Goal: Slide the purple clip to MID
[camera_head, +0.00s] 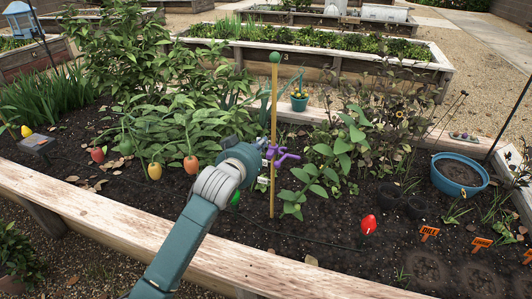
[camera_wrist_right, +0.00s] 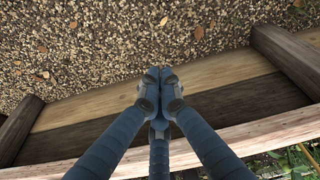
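The purple clip (camera_head: 283,156) sits on a thin upright yellow stake (camera_head: 274,105) with a green ball on top, a little below the stake's middle. No MID mark can be made out on the stake. My left gripper (camera_head: 265,162) is right at the stake, just left of the clip. Its fingers are small and partly hidden by the wrist, so I cannot tell whether they are closed on the clip. In the right wrist view, my right gripper (camera_wrist_right: 160,76) has its fingertips together with nothing between them, above gravel and the bed's wooden side.
Leafy plants (camera_head: 325,165) stand close right of the stake, and pepper plants (camera_head: 165,140) stand to its left. A red marker (camera_head: 368,224), orange labels (camera_head: 429,233) and a blue pot (camera_head: 460,175) are at right. The wooden bed edge (camera_head: 120,215) runs in front.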

